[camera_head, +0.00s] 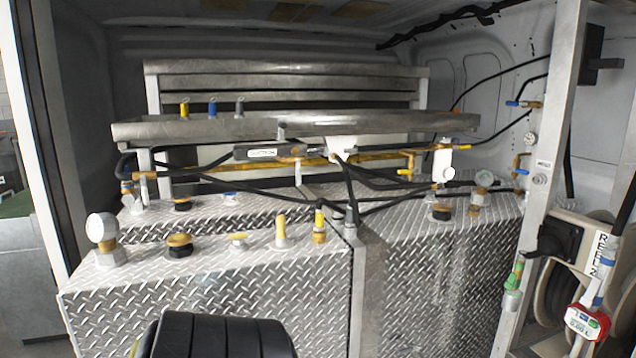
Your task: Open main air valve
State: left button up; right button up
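No label reading main air valve is legible, so I cannot tell which valve it is. At the upper right, a valve with a blue handle (515,103) sits on a brass fitting by the upright post. Below it is a valve with a yellow-orange handle (519,163). A yellow-handled valve (408,170) sits on the brass piping at centre right. Small blue-handled (232,195) and yellow-handled (238,238) valves sit on the tank tops. Whether each is open or shut is unclear. Neither gripper can be made out in the head view.
Diamond-plate tanks (210,300) fill the lower middle. A metal tray (300,126) spans above them, with black hoses below. An upright post (552,150) stands at the right, beside a reel marked REEL 2 (600,250) and a red-and-white meter (587,322).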

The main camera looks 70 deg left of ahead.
aim_at(146, 201)
jog(key=u, duration=2.65)
jog(key=i, duration=0.7)
jog(key=z, duration=1.2)
jog(key=k, duration=1.15)
jog(key=u, duration=1.6)
jog(key=i, duration=0.5)
jog(key=u, duration=0.05)
